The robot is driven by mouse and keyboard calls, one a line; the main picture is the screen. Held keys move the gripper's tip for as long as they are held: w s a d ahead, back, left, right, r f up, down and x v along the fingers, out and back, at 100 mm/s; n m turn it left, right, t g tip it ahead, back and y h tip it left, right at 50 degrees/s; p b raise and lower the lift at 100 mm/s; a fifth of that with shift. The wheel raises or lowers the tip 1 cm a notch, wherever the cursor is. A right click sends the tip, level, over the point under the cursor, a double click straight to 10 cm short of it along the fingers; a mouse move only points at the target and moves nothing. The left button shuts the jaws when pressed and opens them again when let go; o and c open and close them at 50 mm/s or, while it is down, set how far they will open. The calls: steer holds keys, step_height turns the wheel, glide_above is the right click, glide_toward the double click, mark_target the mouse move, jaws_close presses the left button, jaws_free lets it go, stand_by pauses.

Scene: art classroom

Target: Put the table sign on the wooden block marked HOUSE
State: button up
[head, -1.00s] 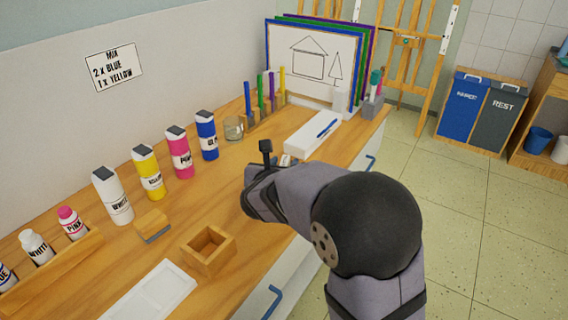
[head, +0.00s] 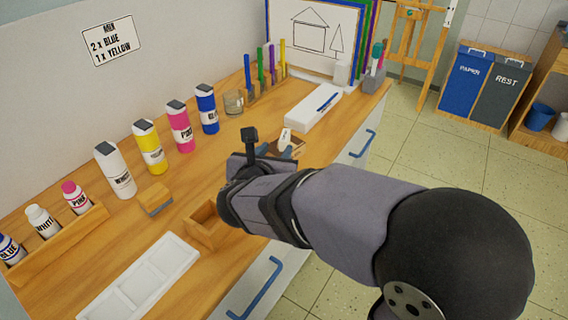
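My gripper (head: 276,153) is over the middle of the wooden table, pointing away from me towards the back. Its fingers are mostly hidden behind my wrist, so I cannot tell whether they are open or shut. A small white object (head: 286,138) shows just beyond the gripper, by a brown wooden piece (head: 293,146). It may be the table sign, but I see no lettering on it, and I cannot tell whether the gripper touches it. No block with a readable HOUSE mark shows. A small wooden block with a grey underside (head: 155,197) lies left of my arm.
An open wooden box (head: 203,222) is partly behind my wrist. A white tray (head: 140,280) lies at the front left. Paint bottles (head: 180,128), a glass (head: 233,103), marker holders (head: 265,85) and a white case (head: 312,108) line the back. Bare tabletop lies between.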

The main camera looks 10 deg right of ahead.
steer(key=s+d+f+m+g, duration=0.1)
steer(key=d+m, duration=0.1)
steer(key=s+d+f+m+g, duration=0.1)
steer(key=f, duration=0.1)
steer(key=s+d+f+m+g+h, duration=0.1)
steer(key=s+d+f+m, duration=0.1)
steer(key=shift+d+m, duration=0.3)
steer(key=shift+d, duration=0.05)
steer(key=s+d+f+m+g+y, duration=0.1)
steer(key=s+d+f+m+g, duration=0.1)
steer(key=s+f+m+g, duration=0.35)
steer(key=s+d+f+m+g+y, duration=0.1)
steer(key=s+d+f+m+g, duration=0.2)
steer(key=s+m, duration=0.45)
steer(key=s+a+f+m+y, duration=0.4)
steer(key=s+a+f+m, duration=0.1)
steer(key=m, duration=0.7)
steer(key=shift+s+a+m+g, duration=0.3)
steer(key=shift+s+m+g, duration=0.15)
steer(key=shift+s, duration=0.25)
step_height(320, 180, up, 21)
steer(key=p, duration=2)
steer(key=shift+f+p, duration=0.2)
steer(key=shift+p, duration=0.15)
